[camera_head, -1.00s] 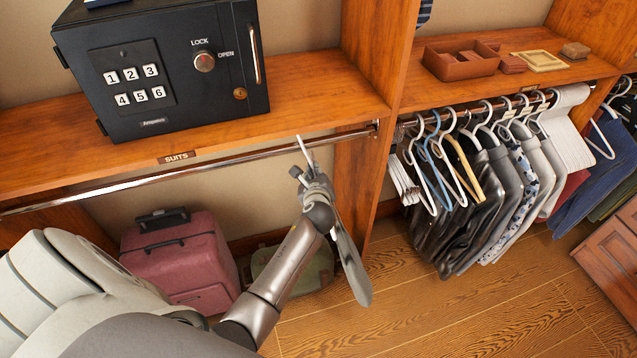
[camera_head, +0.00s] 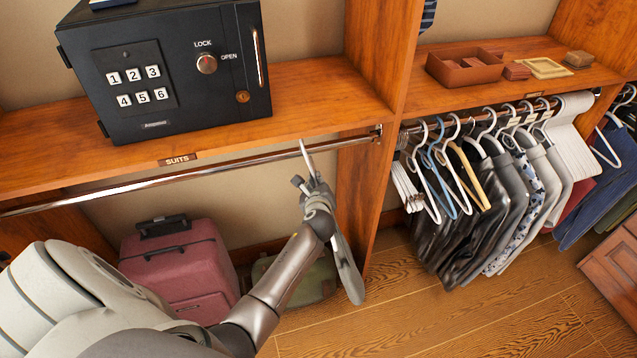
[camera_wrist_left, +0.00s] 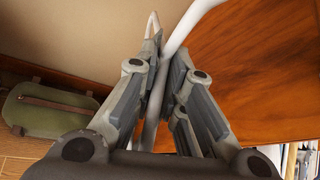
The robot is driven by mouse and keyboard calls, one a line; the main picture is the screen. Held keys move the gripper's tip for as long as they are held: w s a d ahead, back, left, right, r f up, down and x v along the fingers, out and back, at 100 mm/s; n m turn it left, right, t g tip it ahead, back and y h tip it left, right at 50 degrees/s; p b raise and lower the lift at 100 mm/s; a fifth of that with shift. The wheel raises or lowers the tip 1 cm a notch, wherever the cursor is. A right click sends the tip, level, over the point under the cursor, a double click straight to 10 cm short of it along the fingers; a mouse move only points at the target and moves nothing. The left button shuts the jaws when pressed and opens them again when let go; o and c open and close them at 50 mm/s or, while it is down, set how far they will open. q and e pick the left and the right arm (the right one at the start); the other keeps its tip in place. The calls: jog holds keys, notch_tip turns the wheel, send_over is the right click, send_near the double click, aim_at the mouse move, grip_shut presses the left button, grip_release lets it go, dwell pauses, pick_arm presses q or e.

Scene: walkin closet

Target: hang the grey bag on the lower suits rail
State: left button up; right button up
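The suits rail (camera_head: 200,168) is a chrome bar under the shelf with the SUITS label (camera_head: 177,160). My left gripper (camera_head: 315,192) is just below the rail, near its right end. It is closed on the pale hanger of the grey bag (camera_head: 349,272), which hangs nearly edge-on below the hand. The hook (camera_head: 307,155) points up and crosses the rail in the picture; I cannot tell if it touches it. In the left wrist view the pale hanger (camera_wrist_left: 178,38) runs between the fingers (camera_wrist_left: 163,75). My right gripper is not in view.
A black safe (camera_head: 170,70) sits on the shelf above. An upright divider (camera_head: 372,100) closes the rail's right end. A pink suitcase (camera_head: 180,265) and a green bag (camera_head: 318,283) lie below. Hanging clothes (camera_head: 500,190) fill the neighbouring bay. This rail is bare of clothes.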

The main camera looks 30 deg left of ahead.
pick_arm(q)
jog(key=o, duration=0.5)
jog(key=shift+w+a+f, duration=0.1)
jog(key=shift+a+f, duration=0.25)
jog(key=shift+a, duration=0.05)
jog(key=shift+d+r, duration=0.15)
jog(key=shift+s+d, duration=0.3)
jog(key=shift+s, duration=0.05)
jog(key=shift+v, duration=3.6)
jog(key=shift+r, duration=0.15)
